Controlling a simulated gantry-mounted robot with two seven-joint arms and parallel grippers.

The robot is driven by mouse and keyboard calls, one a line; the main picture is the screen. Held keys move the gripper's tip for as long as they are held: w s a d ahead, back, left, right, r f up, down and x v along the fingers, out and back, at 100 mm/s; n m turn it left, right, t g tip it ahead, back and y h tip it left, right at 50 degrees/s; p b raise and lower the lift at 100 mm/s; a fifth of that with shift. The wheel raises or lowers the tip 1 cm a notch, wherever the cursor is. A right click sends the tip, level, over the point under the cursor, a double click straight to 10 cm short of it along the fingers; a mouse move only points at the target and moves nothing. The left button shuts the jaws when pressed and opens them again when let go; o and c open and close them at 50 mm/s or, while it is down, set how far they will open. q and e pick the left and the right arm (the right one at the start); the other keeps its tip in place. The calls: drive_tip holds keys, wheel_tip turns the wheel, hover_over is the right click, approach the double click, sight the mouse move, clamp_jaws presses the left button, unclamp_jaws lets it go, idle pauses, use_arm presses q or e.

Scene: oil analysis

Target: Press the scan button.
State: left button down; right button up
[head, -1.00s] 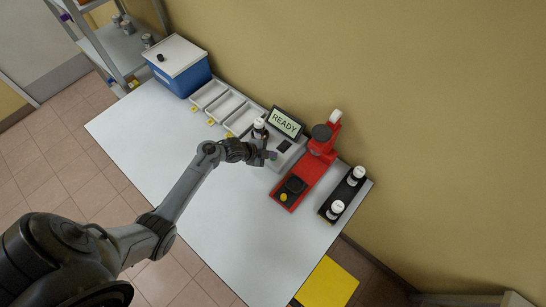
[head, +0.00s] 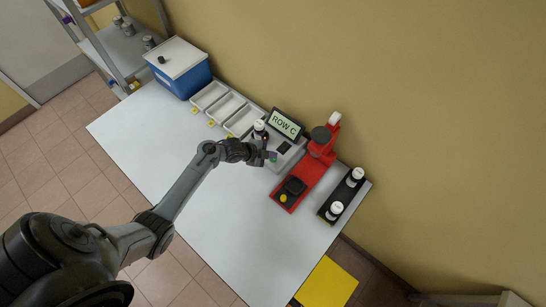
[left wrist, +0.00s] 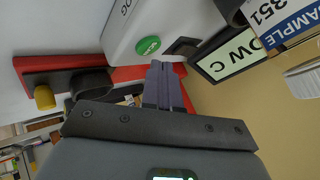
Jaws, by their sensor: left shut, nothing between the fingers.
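The scan button is a green round button (left wrist: 148,45) on the front of the white analyser (left wrist: 190,18); a small green patch of it shows in the head view (head: 273,160). My left gripper (head: 266,157) is shut and empty at the analyser's front edge. In the left wrist view its fingertips (left wrist: 161,68) point at the analyser just beside the button; whether they touch it I cannot tell. My right gripper is out of view.
A red press-like device (head: 310,168) with a yellow knob stands right of the analyser. A black rack (head: 345,194) holds two white-capped bottles. Grey trays (head: 226,107) and a blue box (head: 184,76) line the back left. The front of the white table (head: 190,215) is clear.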

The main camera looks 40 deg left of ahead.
sight(271, 160)
use_arm(q)
drive_tip(key=shift+r, duration=0.15)
drive_tip(key=shift+r, duration=0.15)
wheel_tip(271, 160, up, 5)
drive_tip(key=p, duration=0.4)
drive_tip(key=shift+f+p, duration=0.2)
drive_tip(key=shift+p, duration=0.2)
idle(0.5)
